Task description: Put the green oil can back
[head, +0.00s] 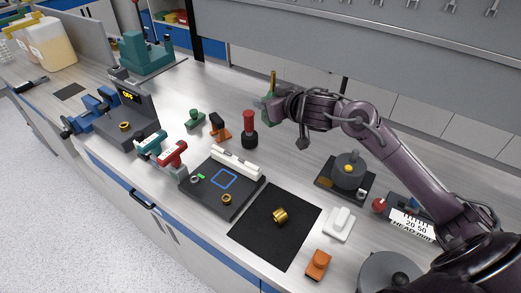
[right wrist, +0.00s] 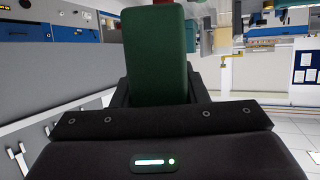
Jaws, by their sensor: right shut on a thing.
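The green oil can (head: 268,108) with a brass-coloured spout is in the head view, near the back of the bench. My right gripper (head: 273,105) is shut on it and partly hides it. In the right wrist view the can's green body (right wrist: 155,55) stands between the fingers and fills the upper middle. Whether its base touches the bench is hard to tell. My left gripper is not in view.
A red-topped black tool (head: 249,130) and an orange-and-black piece (head: 219,127) stand left of my gripper. A small green piece (head: 194,119) is further left. A black mat (head: 262,240) with a brass part lies in front. A dark round device (head: 348,173) stands right.

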